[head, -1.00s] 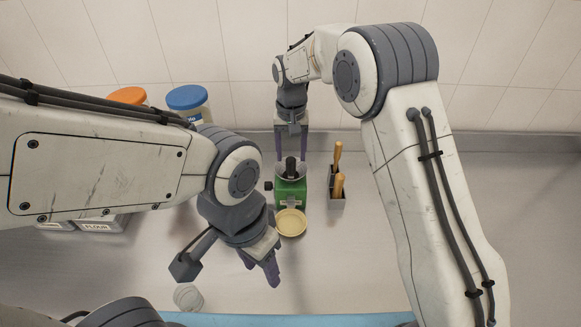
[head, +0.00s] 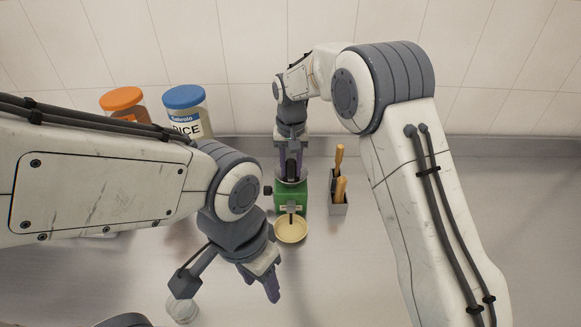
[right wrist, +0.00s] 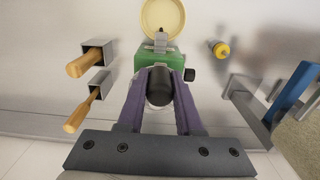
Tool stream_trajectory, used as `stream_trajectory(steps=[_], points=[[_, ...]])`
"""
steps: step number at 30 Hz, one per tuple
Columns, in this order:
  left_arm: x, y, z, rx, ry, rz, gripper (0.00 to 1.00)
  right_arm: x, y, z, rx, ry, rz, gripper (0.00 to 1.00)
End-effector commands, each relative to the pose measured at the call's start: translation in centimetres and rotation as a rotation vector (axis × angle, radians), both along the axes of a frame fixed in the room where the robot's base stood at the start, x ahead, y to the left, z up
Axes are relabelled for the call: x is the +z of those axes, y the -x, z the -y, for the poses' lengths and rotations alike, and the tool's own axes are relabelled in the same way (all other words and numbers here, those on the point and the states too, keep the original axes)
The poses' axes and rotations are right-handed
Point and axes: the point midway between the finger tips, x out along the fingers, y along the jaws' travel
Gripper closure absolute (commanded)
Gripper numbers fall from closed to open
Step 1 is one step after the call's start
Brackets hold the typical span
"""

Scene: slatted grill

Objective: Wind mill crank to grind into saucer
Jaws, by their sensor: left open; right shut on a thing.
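The green mill (head: 291,198) stands on the counter with a small black knob on its left side. A black crank grip (right wrist: 159,88) is between the purple fingers of my right gripper (head: 290,165), which is shut on it above the mill. The mill also shows in the right wrist view (right wrist: 172,57). The pale yellow saucer (head: 291,231) lies in front of the mill, under its spout. A thin dark streak shows between spout and saucer; I cannot tell what it is. My left gripper (head: 265,286) is open and empty, lower left of the saucer.
An orange-lidded jar (head: 124,104) and a blue-lidded rice jar (head: 187,113) stand at the back left. A clear round container (head: 183,308) is at the front left. The counter right of the holder looks clear.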

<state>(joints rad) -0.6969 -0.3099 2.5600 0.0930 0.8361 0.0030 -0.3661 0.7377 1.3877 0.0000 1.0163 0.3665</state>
Motion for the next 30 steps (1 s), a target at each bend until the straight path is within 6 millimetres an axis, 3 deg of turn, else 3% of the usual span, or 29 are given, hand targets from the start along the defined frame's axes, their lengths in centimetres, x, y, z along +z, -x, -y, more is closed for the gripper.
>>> stream_trajectory(steps=[6,30], points=[[0.9,0.0,0.0,0.000,0.000,0.000,0.50,0.1,-0.1,-1.2,0.001,0.000,-0.001,1.00],[2.3,0.0,0.0,0.000,0.000,0.000,0.50,0.2,-0.8,-2.7,0.001,0.001,0.000,1.00]])
